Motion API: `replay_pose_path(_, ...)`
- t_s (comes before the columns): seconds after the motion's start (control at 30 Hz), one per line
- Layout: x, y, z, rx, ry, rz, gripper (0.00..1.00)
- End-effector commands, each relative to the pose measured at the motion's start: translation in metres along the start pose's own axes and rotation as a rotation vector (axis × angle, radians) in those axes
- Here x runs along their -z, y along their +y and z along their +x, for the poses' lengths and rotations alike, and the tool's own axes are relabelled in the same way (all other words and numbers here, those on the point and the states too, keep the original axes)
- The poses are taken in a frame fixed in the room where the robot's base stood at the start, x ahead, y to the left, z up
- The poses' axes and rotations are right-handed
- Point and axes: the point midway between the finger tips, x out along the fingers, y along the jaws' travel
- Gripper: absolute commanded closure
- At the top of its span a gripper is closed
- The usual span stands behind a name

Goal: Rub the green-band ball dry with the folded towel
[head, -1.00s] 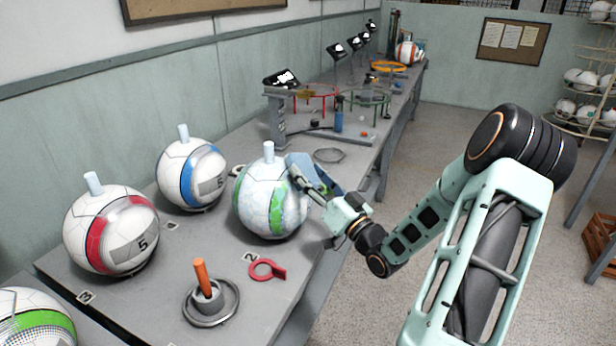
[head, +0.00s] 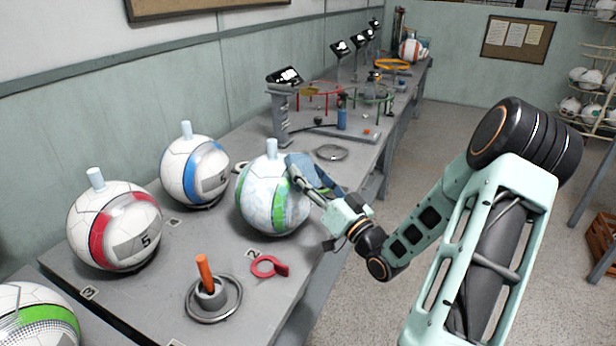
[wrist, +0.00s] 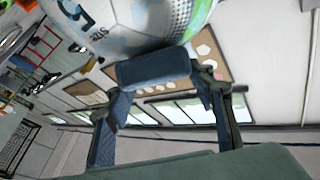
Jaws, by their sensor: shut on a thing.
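The green-band ball (head: 258,208) sits on the bench beside the "2" label, with a pale plug standing up from its top. Bluish, patchy wet-looking areas show on its white panels. My gripper (head: 299,172) is shut on the folded blue towel (head: 303,160) at the ball's upper right side. In the wrist view the towel (wrist: 153,68) is held between my fingers, against or very near the ball (wrist: 140,22). The exact contact is hard to tell.
A red-band ball (head: 104,238) and a blue-band ball (head: 180,172) stand to the left. Another ball with green (head: 38,325) is at the lower left. Stands and hoops fill the bench behind.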

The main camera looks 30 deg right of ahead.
Motion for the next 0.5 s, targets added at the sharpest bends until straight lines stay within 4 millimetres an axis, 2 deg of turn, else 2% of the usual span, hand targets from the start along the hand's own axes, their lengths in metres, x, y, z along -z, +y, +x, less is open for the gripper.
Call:
replay_pose_path(0.27, 0.003, 0.014, 0.007, 0.0, -0.001, 0.001, 0.74)
replay_pose_path(0.5, 0.002, 0.011, 0.006, 0.0, -0.001, 0.001, 0.74)
